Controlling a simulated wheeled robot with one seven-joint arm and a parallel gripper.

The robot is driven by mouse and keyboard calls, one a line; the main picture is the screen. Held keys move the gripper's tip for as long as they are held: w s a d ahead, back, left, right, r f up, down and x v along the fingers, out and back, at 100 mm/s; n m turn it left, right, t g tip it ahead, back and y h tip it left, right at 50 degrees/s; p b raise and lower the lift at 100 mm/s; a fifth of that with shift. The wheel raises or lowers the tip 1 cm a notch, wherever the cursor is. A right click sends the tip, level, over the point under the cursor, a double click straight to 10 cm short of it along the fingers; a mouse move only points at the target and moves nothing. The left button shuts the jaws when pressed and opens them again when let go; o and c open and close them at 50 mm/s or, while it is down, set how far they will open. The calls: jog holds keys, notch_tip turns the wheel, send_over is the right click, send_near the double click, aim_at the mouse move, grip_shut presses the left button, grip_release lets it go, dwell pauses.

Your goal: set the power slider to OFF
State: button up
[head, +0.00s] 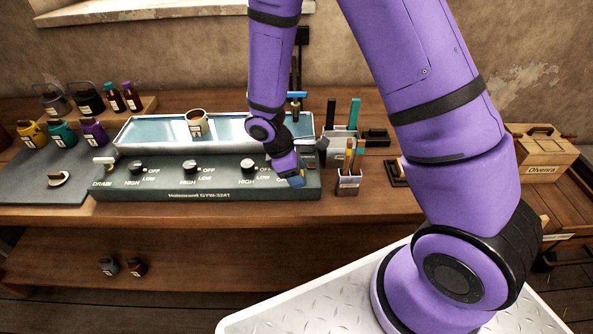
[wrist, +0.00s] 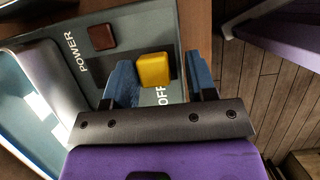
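The power slider's yellow knob (wrist: 155,70) shows in the wrist view on the dark panel, just above the letters OFF. My gripper (wrist: 158,66) is open, with one blue finger on each side of the knob. The left finger is close to the knob or touching it; a gap shows on the right. In the head view my gripper (head: 297,180) is at the right front end of the grey machine (head: 215,190), and it and the arm hide most of the slider there.
A dark red square (wrist: 102,36) sits near the word POWER. A pen cup (head: 348,183) stands close to the right of my gripper. Bare floor lies beyond the table edge.

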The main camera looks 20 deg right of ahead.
jog(key=shift+w+r, duration=0.1)
jog(key=v, duration=1)
jog(key=shift+r, duration=0.3)
jog(key=s+d+r+m+t+y, duration=0.1)
jog(key=s+d+r+m+t, duration=0.2)
jog(key=r, duration=0.6)
jog(key=s+d+r+m+y, duration=0.1)
jog(key=s+d+r+m, duration=0.3)
jog(key=r, duration=0.5)
jog(key=s+d+r+m+t+y, duration=0.1)
jog(key=s+d+r+m+t, duration=0.1)
jog(key=s, duration=0.4)
jog(key=s+d+r+m+t+y, duration=0.1)
jog(key=s+d+r+m+t, duration=0.1)
jog(key=s+r+m, duration=0.2)
jog(key=s+r, duration=0.3)
jog(key=shift+s+d+m, duration=0.2)
jog(key=shift+s+m, duration=0.05)
jog(key=shift+m, duration=0.05)
